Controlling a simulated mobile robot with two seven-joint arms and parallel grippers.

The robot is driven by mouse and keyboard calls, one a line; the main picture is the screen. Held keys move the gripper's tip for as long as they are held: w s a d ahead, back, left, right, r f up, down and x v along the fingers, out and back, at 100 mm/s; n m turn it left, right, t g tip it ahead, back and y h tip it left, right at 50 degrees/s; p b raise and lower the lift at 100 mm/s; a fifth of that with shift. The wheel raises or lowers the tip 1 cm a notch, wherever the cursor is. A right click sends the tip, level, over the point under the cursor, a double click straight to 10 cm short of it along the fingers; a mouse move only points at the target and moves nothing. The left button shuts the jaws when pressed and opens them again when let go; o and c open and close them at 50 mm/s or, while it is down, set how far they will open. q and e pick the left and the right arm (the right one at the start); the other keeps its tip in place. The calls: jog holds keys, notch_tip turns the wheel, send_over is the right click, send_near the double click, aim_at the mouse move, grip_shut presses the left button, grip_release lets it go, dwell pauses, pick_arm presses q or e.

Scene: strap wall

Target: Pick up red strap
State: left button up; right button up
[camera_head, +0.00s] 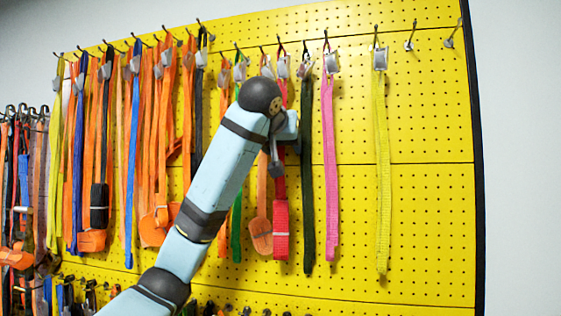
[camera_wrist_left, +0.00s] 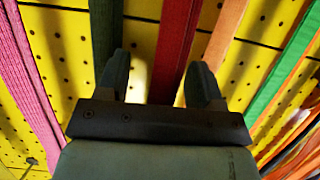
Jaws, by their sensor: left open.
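The red strap (camera_head: 281,232) hangs from a hook on the yellow pegboard, with a folded bundle at its lower end. My left arm covers part of its upper length. My left gripper (camera_head: 277,165) is in front of the strap's upper half. In the left wrist view the open gripper (camera_wrist_left: 161,82) has the red strap (camera_wrist_left: 172,48) showing between its two fingers, nearer the right one. I cannot tell how deep the strap sits between them. My right gripper is not in view.
A dark green strap (camera_head: 307,175) and a pink strap (camera_head: 329,150) hang close on the right. An orange strap (camera_head: 261,225) hangs close on the left. A yellow strap (camera_head: 381,170) hangs farther right. Many straps crowd the left. The pegboard (camera_head: 430,200) is bare at far right.

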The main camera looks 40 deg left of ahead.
pick_arm(q)
jog(key=shift+w+d, duration=0.1)
jog(key=c, duration=1.1)
jog(key=shift+o, duration=0.2)
jog(key=shift+r, duration=0.1)
